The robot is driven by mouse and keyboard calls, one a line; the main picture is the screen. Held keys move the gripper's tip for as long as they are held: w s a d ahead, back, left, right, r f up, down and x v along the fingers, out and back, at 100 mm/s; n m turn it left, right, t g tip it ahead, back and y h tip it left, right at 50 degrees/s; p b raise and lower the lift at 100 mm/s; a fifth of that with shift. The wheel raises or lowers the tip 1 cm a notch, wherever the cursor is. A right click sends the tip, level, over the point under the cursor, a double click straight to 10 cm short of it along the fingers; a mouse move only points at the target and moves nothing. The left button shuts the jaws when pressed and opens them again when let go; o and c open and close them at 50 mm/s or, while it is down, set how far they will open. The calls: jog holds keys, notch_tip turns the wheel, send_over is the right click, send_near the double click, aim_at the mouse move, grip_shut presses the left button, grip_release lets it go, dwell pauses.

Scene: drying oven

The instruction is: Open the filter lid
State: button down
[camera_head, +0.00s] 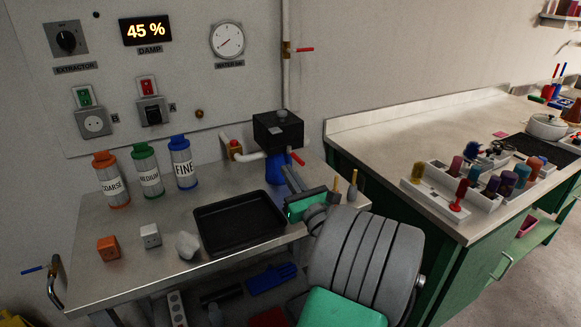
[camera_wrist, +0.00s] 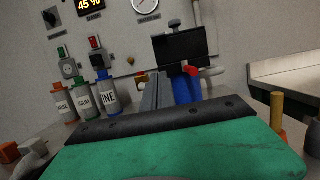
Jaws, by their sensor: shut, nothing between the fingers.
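The filter is a blue body (camera_head: 277,170) with a black block-shaped lid (camera_head: 278,130) on top, and a small grey knob stands on the lid. In the wrist view the lid (camera_wrist: 181,46) is ahead of and above my fingers, and the blue body (camera_wrist: 186,90) is just behind them. My gripper (camera_head: 287,170) has its thin grey fingers shut and empty, low in front of the filter, below the lid. The wrist view also shows the fingers (camera_wrist: 157,78) pointing at the filter. Whether they touch the body I cannot tell. A red handle (camera_head: 297,159) sits beside the body.
Coarse (camera_head: 111,180), medium (camera_head: 147,170) and fine (camera_head: 183,163) canisters stand at the back left. A black tray (camera_head: 241,248) lies left of my arm. An orange block (camera_head: 108,248) and a white block (camera_head: 150,236) are further left. Yellow-handled tools (camera_head: 352,185) stand right.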

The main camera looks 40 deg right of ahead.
aim_at(269, 146)
jog(key=p+x, duration=0.1)
jog(key=x, duration=0.5)
jog(key=shift+w+r, duration=0.15)
jog(key=shift+w, duration=0.25)
notch_tip(269, 146, up, 3)
jog(key=shift+s+r+p, duration=0.1)
jog(key=shift+s+p, duration=0.1)
jog(key=shift+p, duration=0.35)
jog(key=shift+d+r, duration=0.1)
jog(key=shift+r, duration=0.2)
